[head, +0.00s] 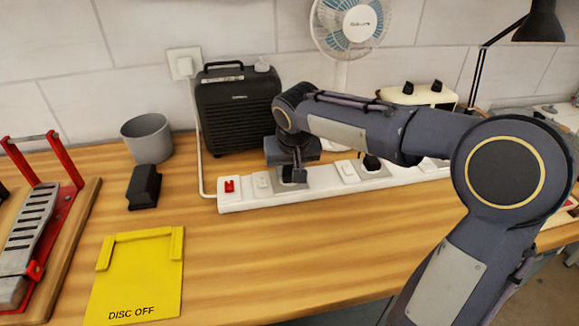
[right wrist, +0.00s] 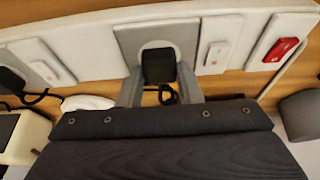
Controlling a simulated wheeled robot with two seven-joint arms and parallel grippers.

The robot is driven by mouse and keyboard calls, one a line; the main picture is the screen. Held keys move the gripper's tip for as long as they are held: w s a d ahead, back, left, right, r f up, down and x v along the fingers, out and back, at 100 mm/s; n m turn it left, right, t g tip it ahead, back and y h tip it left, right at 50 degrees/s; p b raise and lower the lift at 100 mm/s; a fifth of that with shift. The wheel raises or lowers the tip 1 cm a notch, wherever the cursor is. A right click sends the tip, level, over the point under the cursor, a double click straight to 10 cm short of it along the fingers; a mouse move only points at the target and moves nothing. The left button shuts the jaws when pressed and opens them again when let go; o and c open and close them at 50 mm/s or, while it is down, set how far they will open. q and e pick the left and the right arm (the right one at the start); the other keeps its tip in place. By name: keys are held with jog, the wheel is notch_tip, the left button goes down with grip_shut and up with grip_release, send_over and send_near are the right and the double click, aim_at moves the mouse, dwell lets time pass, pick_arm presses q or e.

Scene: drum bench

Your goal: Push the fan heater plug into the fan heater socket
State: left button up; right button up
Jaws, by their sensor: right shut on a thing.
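My right gripper (head: 293,176) is over the white power strip (head: 245,205), at the grey socket plate nearest the red switch. In the right wrist view its two fingers (right wrist: 160,92) are shut on a black plug (right wrist: 158,66), which I take as the fan heater plug. The plug lies over the round socket in the grey plate (right wrist: 184,36), and the pale socket rim shows around part of it. I cannot tell how deep it sits. A black cord loops near the fingers. My left gripper is not in view.
A second black plug (head: 371,162) stands at another socket further right. A black ribbed appliance (head: 238,112) stands behind the strip. A grey cup (head: 147,138), a black block (head: 144,187) and a yellow "DISC OFF" plate (head: 137,275) are left. The front wood is clear.

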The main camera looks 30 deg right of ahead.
jog(key=shift+f, duration=0.15)
jog(key=o, duration=1.1)
jog(key=shift+c, duration=0.2)
jog(key=v, duration=0.7)
jog(key=shift+s+r+p, duration=0.2)
jog(key=shift+r+p, duration=0.1)
jog(key=shift+r, duration=0.05)
